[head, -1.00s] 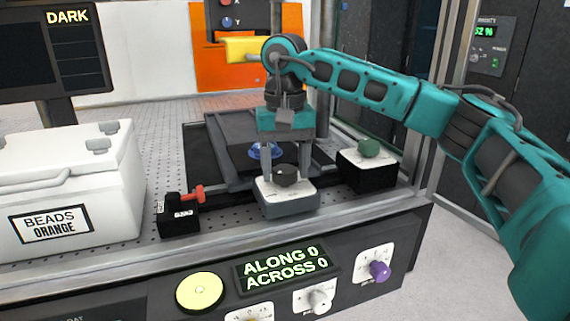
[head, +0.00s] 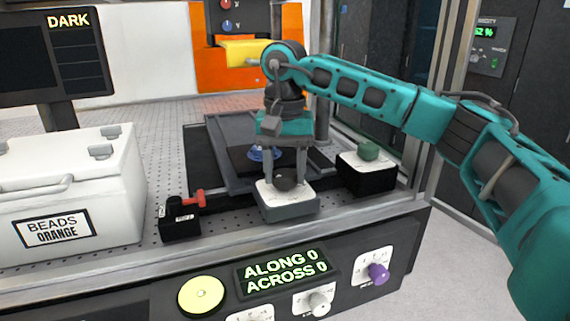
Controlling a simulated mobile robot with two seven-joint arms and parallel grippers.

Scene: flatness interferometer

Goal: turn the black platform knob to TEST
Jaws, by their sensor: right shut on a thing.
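The black platform knob (head: 284,183) sits on top of a grey box with a white top plate (head: 289,206), near the middle of the head view. My right gripper (head: 284,181) points down over the box, and its fingers are shut on the black knob. The marks on the white plate are too small to read, so I cannot tell where the knob points. My left gripper is not in view.
A black box with a green knob (head: 368,150) stands close to the right. A small black unit with a red lever (head: 181,217) stands to the left, beside a white BEADS ORANGE case (head: 108,208). A front panel display (head: 287,271) reads ALONG 0, ACROSS 0.

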